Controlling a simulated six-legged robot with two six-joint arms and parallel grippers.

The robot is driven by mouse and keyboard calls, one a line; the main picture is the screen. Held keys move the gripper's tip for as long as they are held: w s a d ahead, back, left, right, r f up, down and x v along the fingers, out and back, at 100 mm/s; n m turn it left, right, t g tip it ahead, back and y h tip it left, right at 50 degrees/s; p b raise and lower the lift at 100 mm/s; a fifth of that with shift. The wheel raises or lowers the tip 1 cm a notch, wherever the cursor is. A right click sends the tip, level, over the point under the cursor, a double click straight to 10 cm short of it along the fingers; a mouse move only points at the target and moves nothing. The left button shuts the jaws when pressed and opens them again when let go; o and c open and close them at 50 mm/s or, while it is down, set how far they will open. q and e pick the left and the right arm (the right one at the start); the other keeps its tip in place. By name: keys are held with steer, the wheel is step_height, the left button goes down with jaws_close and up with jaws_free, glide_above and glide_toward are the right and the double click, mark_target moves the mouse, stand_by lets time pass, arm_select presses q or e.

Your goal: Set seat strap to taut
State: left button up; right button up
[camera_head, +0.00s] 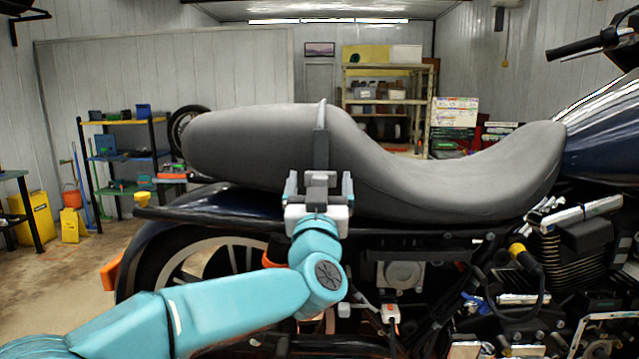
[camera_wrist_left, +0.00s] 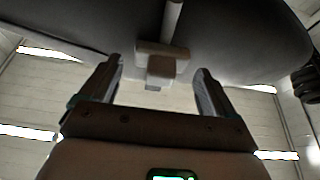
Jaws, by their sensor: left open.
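The seat strap (camera_head: 321,140) is a narrow grey band over the dark grey motorcycle seat (camera_head: 420,186), running down its near side. At its lower end is a small pale block (camera_head: 320,179), which shows in the left wrist view as a buckle-like piece (camera_wrist_left: 162,62) under the seat. My left gripper (camera_head: 319,186) is open, with one finger on each side of this block. In the left wrist view the fingers (camera_wrist_left: 158,90) stand apart, and the block lies ahead between and beyond their tips. Whether they touch it is not clear. My right gripper is not in view.
The motorcycle's rear fender (camera_head: 225,200) and wheel are below the seat at left. The engine (camera_head: 577,245) and a handlebar (camera_head: 582,46) are at right. Shelves (camera_head: 385,95) stand at the back. Open floor (camera_head: 60,290) lies at left.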

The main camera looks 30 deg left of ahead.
arm_select(q)
steer(key=c, duration=1.5)
step_height(320, 180, down, 5)
steer(key=b, duration=0.4)
steer(key=shift+r, duration=0.15)
steer(key=o, duration=1.5)
steer(key=shift+w, duration=0.1)
